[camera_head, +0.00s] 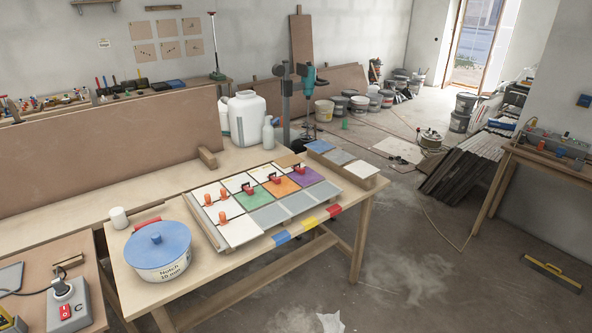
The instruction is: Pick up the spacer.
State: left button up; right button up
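A grid of tiles lies on the wooden table (205,276), with white, green (252,200), orange (283,187), purple (307,176) and grey-blue (270,216) tiles. Small spacer-like pieces sit at the tile joints: two orange ones at the left, a rear one (208,199) and a front one (223,217), and red ones at the left (248,189), middle (275,178) and right (299,169). I cannot tell which one is the spacer of the task. Neither of my grippers shows in the head view.
A blue-lidded bucket (158,252) and a white cup (119,217) stand left of the tiles. A white canister (247,120) and a bottle (268,133) stand behind. More tiles (338,156) lie at the right end. Bare tabletop shows in front of the bucket.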

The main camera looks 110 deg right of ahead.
aim_at(223, 221)
jog(key=z, duration=0.75)
jog(key=k, duration=1.05)
jog(key=z, duration=1.65)
jog(key=i, duration=0.75)
jog(key=z, duration=0.95)
jog(key=i, duration=1.15)
jog(key=u, duration=0.35)
